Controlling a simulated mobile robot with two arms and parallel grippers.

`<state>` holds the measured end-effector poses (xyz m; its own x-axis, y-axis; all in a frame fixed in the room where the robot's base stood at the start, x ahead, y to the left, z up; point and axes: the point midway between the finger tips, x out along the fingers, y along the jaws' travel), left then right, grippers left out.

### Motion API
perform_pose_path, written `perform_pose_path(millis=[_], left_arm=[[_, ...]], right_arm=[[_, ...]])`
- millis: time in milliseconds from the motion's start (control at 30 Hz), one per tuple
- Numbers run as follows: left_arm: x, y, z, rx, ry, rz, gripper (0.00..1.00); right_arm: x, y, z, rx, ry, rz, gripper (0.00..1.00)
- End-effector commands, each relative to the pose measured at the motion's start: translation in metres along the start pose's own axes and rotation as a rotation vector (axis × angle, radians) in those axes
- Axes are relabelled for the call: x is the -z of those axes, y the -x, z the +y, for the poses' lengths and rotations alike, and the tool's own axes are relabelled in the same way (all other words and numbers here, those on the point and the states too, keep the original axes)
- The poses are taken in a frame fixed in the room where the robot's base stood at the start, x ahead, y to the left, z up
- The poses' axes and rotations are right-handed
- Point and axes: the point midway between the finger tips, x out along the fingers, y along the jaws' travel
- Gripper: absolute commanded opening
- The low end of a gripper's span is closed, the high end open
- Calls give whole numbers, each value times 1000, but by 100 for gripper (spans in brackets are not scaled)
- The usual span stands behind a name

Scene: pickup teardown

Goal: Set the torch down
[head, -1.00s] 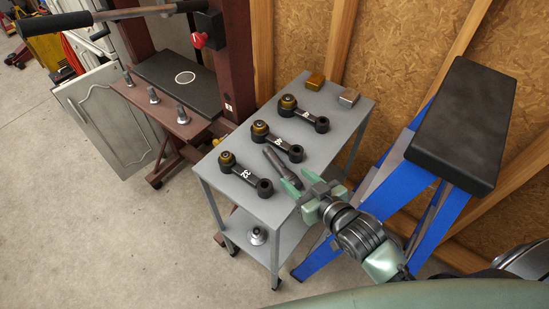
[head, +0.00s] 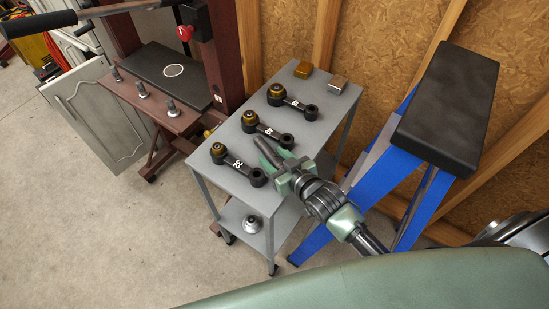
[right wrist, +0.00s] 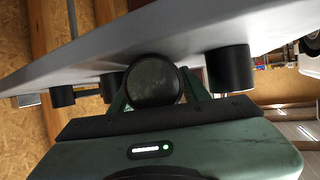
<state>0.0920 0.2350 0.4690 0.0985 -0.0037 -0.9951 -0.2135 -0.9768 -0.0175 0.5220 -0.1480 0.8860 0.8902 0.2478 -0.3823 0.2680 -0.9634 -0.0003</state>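The torch (head: 268,152) is a dark grey cylinder at the right edge of the grey cart (head: 232,180), beside the middle black arm part. In the right wrist view its round dark end (right wrist: 153,80) faces the camera, between the green fingers. My right gripper (head: 288,172) is around the torch's near end, level with the cart top. The round end hides the fingertips in the wrist view, so I cannot tell whether the fingers press on it. My left gripper is not in view.
Three black arm parts with brass ends (head: 238,165) lie across the cart top. A blue stand with a black top (head: 447,108) is at right. A red-brown press (head: 160,100) stands at left.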

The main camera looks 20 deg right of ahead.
Motion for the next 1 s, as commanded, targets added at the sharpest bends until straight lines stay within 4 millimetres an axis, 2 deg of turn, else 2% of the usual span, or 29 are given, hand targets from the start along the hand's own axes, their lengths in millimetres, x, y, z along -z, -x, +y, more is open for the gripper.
perform_pose_path(millis=[33, 133, 167, 467, 667, 867, 1000], left_arm=[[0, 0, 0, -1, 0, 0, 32], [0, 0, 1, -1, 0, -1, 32], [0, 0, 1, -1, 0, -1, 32], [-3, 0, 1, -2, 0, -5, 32], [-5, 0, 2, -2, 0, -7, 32], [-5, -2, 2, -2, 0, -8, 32], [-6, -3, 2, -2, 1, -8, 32]], right_arm=[[0, 0, 0, 0, 0, 0, 32], [0, 0, 0, 0, 0, 0, 5], [0, 0, 0, 0, 0, 0, 0], [2, 1, 0, 0, 0, 2, 0], [16, 6, 1, 0, 1, 5, 0], [54, 21, 1, 0, 2, 9, 0], [94, 38, 0, 0, 3, 12, 0]])
